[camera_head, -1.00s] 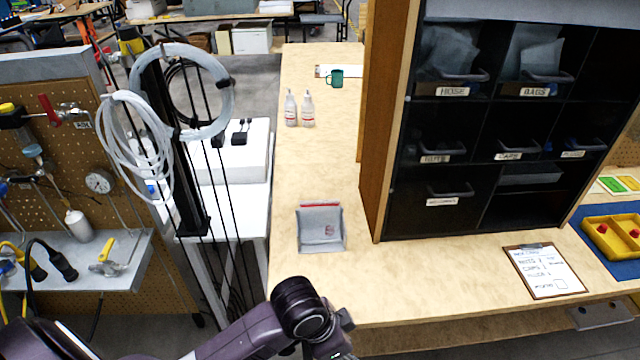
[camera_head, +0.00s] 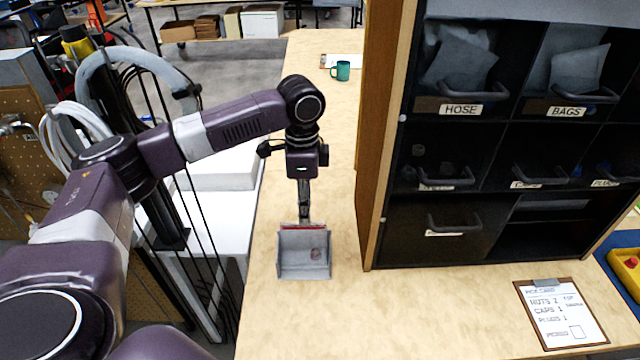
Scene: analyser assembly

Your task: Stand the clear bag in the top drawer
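My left gripper (camera_head: 304,216) points down at the red strip. Its fingers look close together, but whether they grip the strip cannot be made out. The black cabinet (camera_head: 375,150) has two top-row compartments in view, a HOSE drawer (camera_head: 460,109) and a BAGS drawer (camera_head: 567,112), each with greyish bags showing behind the front. My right gripper is out of view.
A clipboard with a pick card (camera_head: 562,314) lies on the bench before the cabinet. A green mug (camera_head: 340,70) stands farther back. The cabinet's wooden side wall rises right of my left gripper. Bench space in front of the bag is clear.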

